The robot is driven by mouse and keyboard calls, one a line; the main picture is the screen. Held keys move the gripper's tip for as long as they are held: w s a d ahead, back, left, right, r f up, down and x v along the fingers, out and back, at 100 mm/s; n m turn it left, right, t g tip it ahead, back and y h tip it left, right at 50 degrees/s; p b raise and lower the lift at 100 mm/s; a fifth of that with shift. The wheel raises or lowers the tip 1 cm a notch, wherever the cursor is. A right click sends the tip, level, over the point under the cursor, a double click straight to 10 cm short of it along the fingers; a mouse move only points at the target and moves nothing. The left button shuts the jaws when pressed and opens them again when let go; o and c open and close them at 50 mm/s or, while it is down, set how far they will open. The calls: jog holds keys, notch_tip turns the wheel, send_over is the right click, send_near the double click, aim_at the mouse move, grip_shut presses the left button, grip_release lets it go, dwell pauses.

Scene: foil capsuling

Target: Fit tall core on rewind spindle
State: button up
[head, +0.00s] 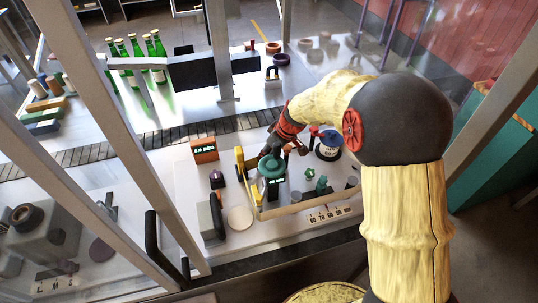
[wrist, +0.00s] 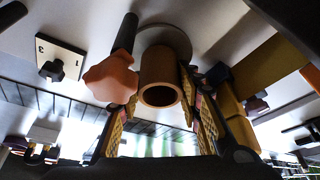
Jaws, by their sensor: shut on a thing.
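A brown, hollow, tube-shaped core (wrist: 160,76) stands out in the wrist view, its open end facing the camera. My gripper (wrist: 161,88) has one finger on each side of it and is shut on it. In the head view my gripper (head: 287,146) is low over the machine's white deck, among small fixtures; the core cannot be made out there. A pale round disc (wrist: 168,34) lies beyond the core in the wrist view. I cannot tell whether the core touches it. The rewind spindle cannot be picked out with certainty.
An orange star knob (wrist: 111,80) with a dark handle is close beside the core. Green bottles (head: 137,47) stand farther back. Metal frame posts cross the left.

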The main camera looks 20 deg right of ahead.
jog(key=shift+f+b, duration=0.2)
jog(key=shift+b, duration=0.25)
dwell(0.3)
jog(key=o, duration=1)
jog(key=v, duration=1.2)
jog(key=shift+s, duration=0.1)
